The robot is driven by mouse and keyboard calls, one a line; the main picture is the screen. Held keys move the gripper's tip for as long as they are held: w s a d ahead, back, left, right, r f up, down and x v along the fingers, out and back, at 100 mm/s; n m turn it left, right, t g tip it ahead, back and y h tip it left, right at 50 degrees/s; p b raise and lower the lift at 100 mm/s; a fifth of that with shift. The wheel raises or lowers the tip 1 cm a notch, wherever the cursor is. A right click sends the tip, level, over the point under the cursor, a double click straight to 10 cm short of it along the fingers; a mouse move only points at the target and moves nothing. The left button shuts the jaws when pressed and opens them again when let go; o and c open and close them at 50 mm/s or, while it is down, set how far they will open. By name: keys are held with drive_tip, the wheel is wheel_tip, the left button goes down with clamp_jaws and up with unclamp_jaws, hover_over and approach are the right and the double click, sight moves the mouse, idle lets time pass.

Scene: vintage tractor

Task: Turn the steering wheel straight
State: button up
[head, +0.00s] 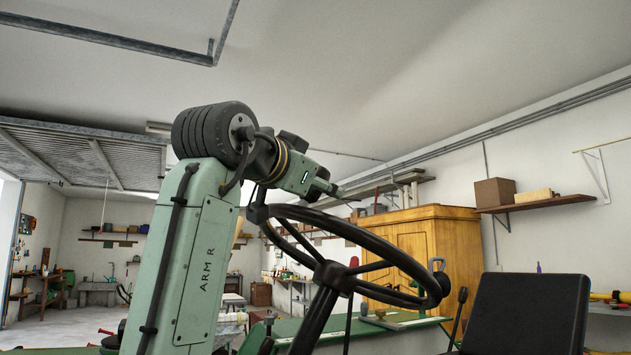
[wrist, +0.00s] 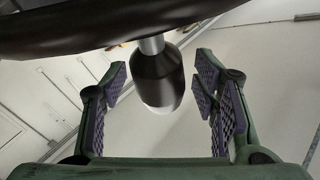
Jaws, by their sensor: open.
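The black steering wheel (head: 385,246) sits tilted on its column in the head view, with its spokes meeting at a central hub. In the wrist view its dark rim (wrist: 110,22) crosses the top of the picture. A dark knob (wrist: 158,80) on a short silver shank projects from the rim there.
A black seat back (head: 528,314) stands right of the wheel, with a dark lever (head: 458,312) beside it. A wooden cabinet (head: 425,240) and wall shelves (head: 535,202) are farther back.

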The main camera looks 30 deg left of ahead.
drive_tip(key=shift+c, duration=0.4)
clamp_jaws()
idle(0.4)
